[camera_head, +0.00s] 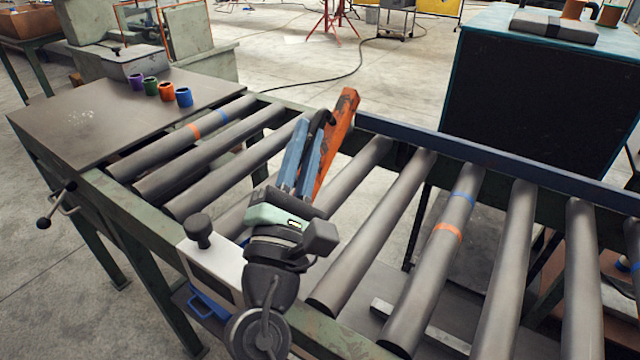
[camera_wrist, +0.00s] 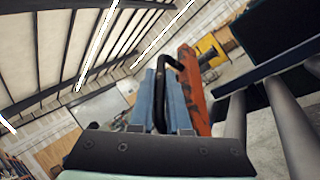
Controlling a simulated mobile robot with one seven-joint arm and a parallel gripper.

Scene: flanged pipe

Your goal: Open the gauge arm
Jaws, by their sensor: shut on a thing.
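The gauge arm is an orange bar (camera_head: 335,148) standing steeply over the rollers near the conveyor's far rail in the head view. It also shows in the wrist view (camera_wrist: 194,90), just right of my fingers. A black bent handle (camera_head: 319,124) is fixed to its side. My gripper (camera_head: 304,140) has blue fingers, and these are shut on the handle. In the wrist view the black handle (camera_wrist: 161,88) runs between the two fingers (camera_wrist: 164,98). My wrist hides the lower end of the bar and any hinge.
The roller conveyor (camera_head: 380,205) runs across the scene, with a blue far rail (camera_head: 480,152). A metal table (camera_head: 85,120) with several coloured cups (camera_head: 160,89) stands left. A large dark cabinet (camera_head: 540,105) stands behind the right side. A pale box with a black knob (camera_head: 200,232) is at the near rail.

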